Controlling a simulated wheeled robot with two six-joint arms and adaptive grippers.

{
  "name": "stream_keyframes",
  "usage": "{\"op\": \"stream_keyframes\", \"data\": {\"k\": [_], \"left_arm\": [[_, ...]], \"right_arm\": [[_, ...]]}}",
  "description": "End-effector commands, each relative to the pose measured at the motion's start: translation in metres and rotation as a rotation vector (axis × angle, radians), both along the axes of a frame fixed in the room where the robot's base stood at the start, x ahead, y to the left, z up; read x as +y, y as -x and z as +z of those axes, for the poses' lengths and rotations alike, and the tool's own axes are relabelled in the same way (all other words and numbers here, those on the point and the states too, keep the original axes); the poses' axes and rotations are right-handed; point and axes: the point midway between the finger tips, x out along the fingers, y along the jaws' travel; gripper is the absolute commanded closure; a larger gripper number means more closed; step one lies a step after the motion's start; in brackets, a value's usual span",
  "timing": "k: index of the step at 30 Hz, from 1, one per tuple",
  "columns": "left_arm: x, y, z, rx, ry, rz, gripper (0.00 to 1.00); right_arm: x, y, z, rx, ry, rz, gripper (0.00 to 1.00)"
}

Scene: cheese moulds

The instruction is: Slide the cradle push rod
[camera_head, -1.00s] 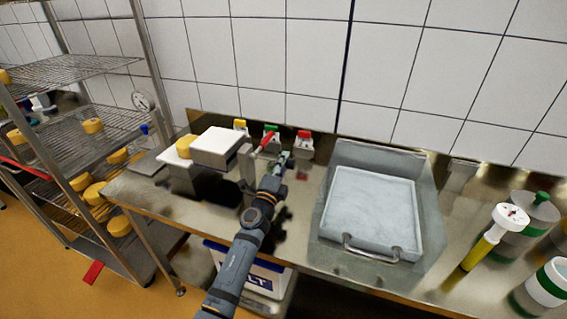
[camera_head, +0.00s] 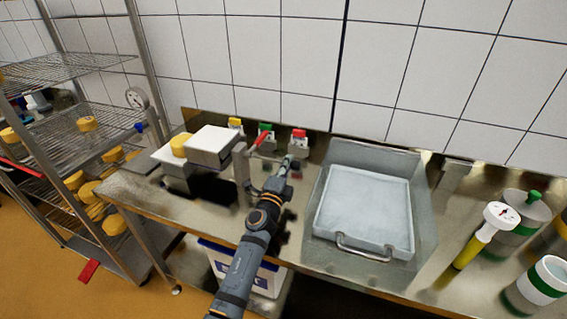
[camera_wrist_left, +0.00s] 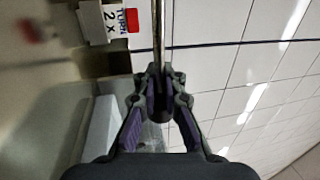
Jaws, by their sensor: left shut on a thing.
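My left gripper (camera_head: 287,163) is over the steel bench, to the right of a white block (camera_head: 209,145) on a metal stand and left of the sink-like basin. In the left wrist view its two dark fingers (camera_wrist_left: 160,75) are closed around a thin metal rod (camera_wrist_left: 157,30), which runs up out of the picture. This looks like the push rod. In the head view the gripper hides the rod's held part, and I cannot tell where the rod joins the cradle. A red-handled lever (camera_head: 257,137) stands just left of the gripper. My right gripper is not in view.
A pale tray (camera_head: 341,239) with a front handle sits right of my arm. Several coloured-top boxes (camera_head: 299,142) line the wall. A wire rack (camera_head: 100,62) with yellow cheeses stands at left. A yellow gauge cylinder (camera_head: 478,244) and canisters stand at right.

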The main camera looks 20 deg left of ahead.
Motion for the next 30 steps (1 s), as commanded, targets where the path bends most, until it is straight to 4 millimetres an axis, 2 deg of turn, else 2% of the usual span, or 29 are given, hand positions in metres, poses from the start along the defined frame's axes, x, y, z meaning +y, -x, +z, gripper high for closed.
{"op": "stream_keyframes", "data": {"k": [1, 3, 4, 13, 21, 26, 30], "left_arm": [[-0.004, 0.001, -0.008, 0.011, 0.005, -0.011, 1.0], [-0.004, 0.001, -0.009, 0.012, 0.006, -0.011, 1.0], [-0.004, 0.001, -0.009, 0.012, 0.006, -0.012, 0.93], [-0.005, 0.002, -0.01, 0.014, 0.007, -0.012, 0.52], [-0.004, 0.001, -0.005, 0.006, 0.005, -0.01, 0.5], [-0.003, 0.001, -0.004, 0.006, 0.004, -0.008, 0.5], [-0.003, 0.013, -0.008, 0.007, 0.003, -0.008, 0.5]], "right_arm": [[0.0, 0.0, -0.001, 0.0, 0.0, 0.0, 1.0], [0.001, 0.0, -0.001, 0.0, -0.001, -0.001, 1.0], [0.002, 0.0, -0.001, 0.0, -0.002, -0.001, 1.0], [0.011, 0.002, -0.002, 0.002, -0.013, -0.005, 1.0], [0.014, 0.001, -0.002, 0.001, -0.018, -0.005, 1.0], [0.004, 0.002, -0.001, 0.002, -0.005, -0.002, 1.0], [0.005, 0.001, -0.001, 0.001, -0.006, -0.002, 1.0]]}}
